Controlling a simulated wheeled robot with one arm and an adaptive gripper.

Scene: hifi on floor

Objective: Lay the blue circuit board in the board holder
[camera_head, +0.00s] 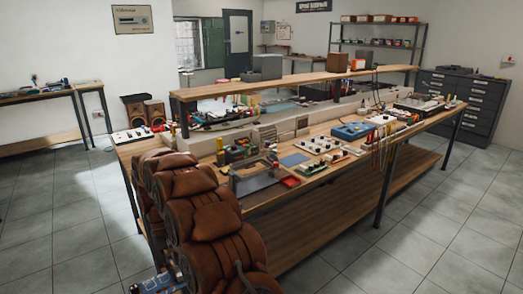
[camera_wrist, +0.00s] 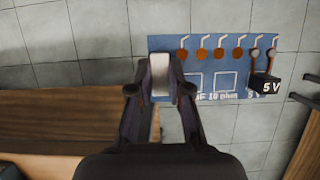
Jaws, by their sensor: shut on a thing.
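The blue circuit board (camera_wrist: 215,80) fills the upper middle of the wrist view. It has a row of orange round pads, white printed lines and a black block marked 5 V. My gripper (camera_wrist: 160,68) is shut on a pale upright part at the board's left end. In the head view, part of the board (camera_head: 158,284) shows at the bottom edge, low beside the bench, and my arm hides the gripper. A grey open-topped frame (camera_head: 256,184) stands near the bench's front edge; it may be the board holder, but I cannot tell for certain.
The wooden workbench (camera_head: 330,185) has a lower shelf and a raised back shelf. The tiled floor (camera_head: 420,240) in front is clear.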

